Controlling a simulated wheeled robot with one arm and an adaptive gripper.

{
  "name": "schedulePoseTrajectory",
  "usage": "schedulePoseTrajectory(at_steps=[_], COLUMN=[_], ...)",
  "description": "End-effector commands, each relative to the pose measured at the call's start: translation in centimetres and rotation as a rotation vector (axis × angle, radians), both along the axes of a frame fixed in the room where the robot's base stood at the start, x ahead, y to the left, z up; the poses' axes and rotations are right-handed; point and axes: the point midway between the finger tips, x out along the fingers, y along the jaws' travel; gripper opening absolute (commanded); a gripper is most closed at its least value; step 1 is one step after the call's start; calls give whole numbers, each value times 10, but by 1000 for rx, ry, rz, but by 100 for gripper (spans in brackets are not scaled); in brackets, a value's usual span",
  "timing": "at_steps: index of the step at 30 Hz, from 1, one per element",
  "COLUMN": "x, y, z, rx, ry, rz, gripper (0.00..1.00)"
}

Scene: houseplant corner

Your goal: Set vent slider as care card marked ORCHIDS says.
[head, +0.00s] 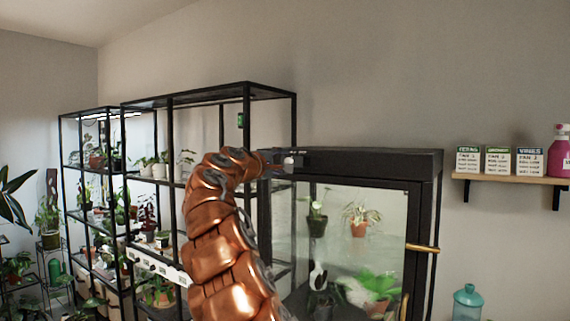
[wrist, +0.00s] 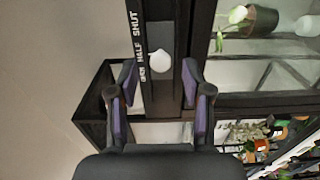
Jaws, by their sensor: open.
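The vent slider has a round white knob (wrist: 159,61) on a grey plate in the black top frame of the glass cabinet. Beside it are the words SHUT, HALF and OPEN; the knob appears near HALF, toward OPEN. My gripper (wrist: 160,78) is open, with one finger on each side of the knob and nothing held. In the head view my gripper (head: 273,160) is at the cabinet's top edge.
The FERNS card (head: 468,160) and VINES card (head: 531,160) stand on a wooden wall shelf (head: 510,179), next to a pink bottle (head: 560,152). The cabinet (head: 375,162) has a brass handle (head: 422,248) and plants inside. Black plant racks (head: 208,97) stand left.

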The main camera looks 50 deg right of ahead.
Motion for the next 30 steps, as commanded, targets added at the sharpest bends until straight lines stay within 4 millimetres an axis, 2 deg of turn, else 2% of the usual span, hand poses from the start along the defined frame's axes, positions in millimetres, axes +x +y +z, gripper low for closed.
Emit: schedulePoseTrajectory(at_steps=[21, 30], x=[-3, -5], y=[80, 97], z=[-1, 0], rx=[1, -1], ry=[3, 0], rz=[0, 0], gripper=[49, 49])
